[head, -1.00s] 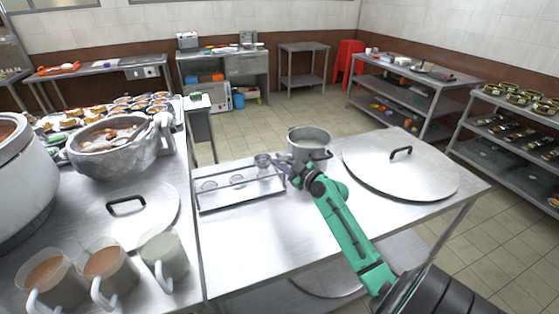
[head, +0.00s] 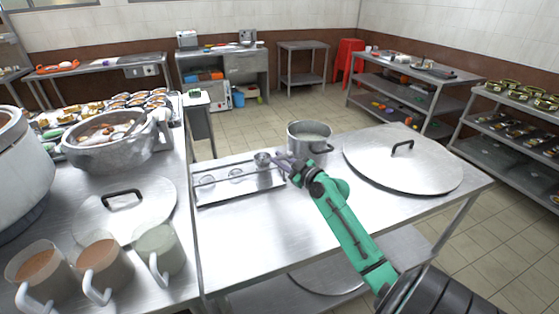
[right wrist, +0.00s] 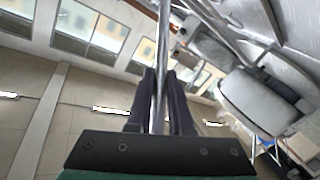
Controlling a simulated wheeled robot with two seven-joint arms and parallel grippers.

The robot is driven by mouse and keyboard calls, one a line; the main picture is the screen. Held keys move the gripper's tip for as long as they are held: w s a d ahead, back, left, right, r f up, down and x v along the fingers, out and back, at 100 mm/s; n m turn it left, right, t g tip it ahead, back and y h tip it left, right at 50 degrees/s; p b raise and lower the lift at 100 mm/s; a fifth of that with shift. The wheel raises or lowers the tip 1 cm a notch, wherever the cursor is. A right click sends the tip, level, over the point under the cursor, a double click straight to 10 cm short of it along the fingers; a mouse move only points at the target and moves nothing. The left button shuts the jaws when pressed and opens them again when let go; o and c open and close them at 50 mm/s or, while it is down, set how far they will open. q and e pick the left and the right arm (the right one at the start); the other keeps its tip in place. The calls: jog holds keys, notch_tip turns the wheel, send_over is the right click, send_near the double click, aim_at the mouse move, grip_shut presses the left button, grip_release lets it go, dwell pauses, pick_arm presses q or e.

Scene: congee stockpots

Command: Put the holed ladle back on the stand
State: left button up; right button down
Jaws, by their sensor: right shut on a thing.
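The stand (head: 240,197) is a low, long metal rack on the steel table in the head view, with two round ladle heads (head: 207,180) (head: 235,174) showing at it. My right gripper (head: 284,160) is at the rack's right end and shut on a thin metal handle. The handle (right wrist: 160,55) runs between the fingers in the right wrist view. A small round metal head, seemingly the held ladle (head: 262,158), shows just left of the gripper above the rack's back right corner. Its holes are too small to make out, and I cannot tell whether it touches the rack. My left gripper is out of view.
A steel pot (head: 310,138) stands close behind my right gripper. A large round lid (head: 400,170) covers the table's right side. The table front (head: 250,235) is clear. Cups (head: 105,268), another lid (head: 128,215) and a stone pot (head: 110,155) stand on the left counter.

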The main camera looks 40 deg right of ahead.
jog(key=shift+f+b, duration=0.3)
jog(key=shift+b, duration=0.2)
jog(key=c, duration=0.7)
grip_release()
jog(key=shift+c, duration=0.2)
jog(key=shift+s, duration=0.1)
jog(key=s+b, duration=0.5)
jog(key=s, duration=0.9)
jog(key=shift+s+d+r, duration=0.15)
jog(key=shift+d+r, duration=0.05)
jog(key=shift+r, duration=0.25)
